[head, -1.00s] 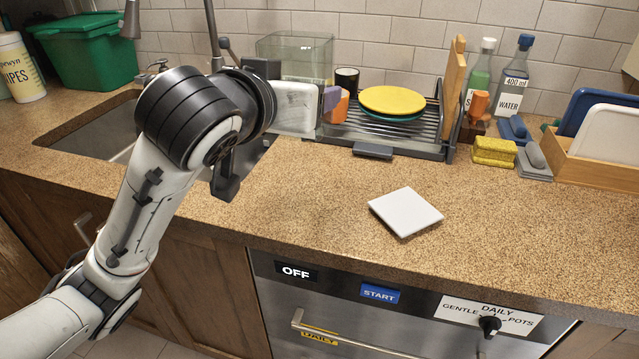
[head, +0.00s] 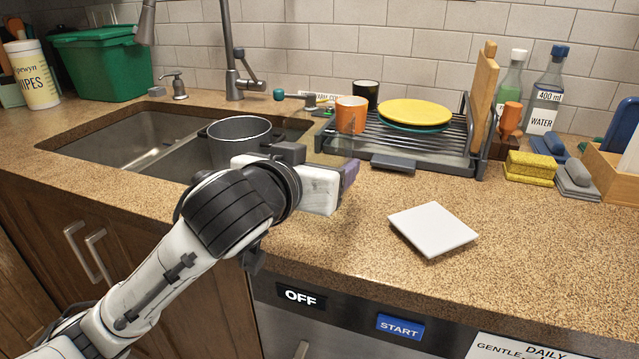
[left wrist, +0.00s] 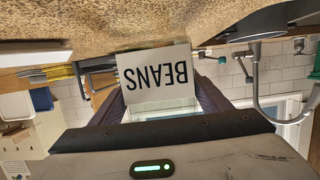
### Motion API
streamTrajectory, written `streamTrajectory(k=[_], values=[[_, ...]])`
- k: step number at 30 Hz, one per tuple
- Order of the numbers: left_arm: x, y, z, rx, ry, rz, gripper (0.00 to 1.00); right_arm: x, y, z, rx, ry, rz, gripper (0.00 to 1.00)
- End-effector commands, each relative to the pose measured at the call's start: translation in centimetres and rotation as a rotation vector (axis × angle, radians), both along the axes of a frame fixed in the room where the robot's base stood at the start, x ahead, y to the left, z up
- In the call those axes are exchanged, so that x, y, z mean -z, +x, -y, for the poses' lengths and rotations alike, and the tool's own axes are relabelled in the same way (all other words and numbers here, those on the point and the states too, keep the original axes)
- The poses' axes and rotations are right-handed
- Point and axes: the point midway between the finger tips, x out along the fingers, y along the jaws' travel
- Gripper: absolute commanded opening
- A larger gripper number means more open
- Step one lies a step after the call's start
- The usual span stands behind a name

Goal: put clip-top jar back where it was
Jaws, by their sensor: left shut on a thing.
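The clip-top jar (left wrist: 155,78) shows in the left wrist view as a pale label reading BEANS, upside down, between the dark fingers. My left gripper (left wrist: 160,100) is shut on it. In the head view my left gripper (head: 342,178) is low over the counter, between the sink and the dish rack. There the jar is mostly hidden by the gripper; only a faint glassy patch shows beyond it, and I cannot tell whether it touches the counter. My right gripper is not in view.
A white square tile (head: 432,229) lies on the counter (head: 540,265) to the right. The dish rack (head: 455,150) with plates and an orange cup (head: 351,114) stands behind. A pot (head: 240,136) is at the sink (head: 130,140).

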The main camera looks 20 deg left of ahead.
Motion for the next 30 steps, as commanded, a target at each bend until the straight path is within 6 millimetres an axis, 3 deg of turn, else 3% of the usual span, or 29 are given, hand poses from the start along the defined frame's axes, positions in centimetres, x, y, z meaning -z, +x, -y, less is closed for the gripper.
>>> streamTrajectory(k=[4, 11, 12, 15, 25, 30], values=[[2.5, 0.0, 0.0, 0.001, 0.002, -0.001, 0.33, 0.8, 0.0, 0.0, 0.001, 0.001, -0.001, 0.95], [2.7, 0.0, 0.0, 0.000, 0.000, 0.001, 0.33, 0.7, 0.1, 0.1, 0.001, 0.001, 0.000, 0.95], [2.8, 0.0, 0.0, 0.000, 0.000, -0.002, 0.75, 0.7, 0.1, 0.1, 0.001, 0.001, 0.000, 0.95], [2.8, 0.0, 0.0, 0.000, 0.000, -0.002, 0.89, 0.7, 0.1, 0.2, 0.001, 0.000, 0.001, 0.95], [2.6, -0.3, 0.0, 0.002, -0.001, -0.001, 0.89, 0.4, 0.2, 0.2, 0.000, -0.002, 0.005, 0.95], [1.8, -2.3, 0.0, 0.003, 0.000, -0.002, 0.89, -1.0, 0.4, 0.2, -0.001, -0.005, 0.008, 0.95]])
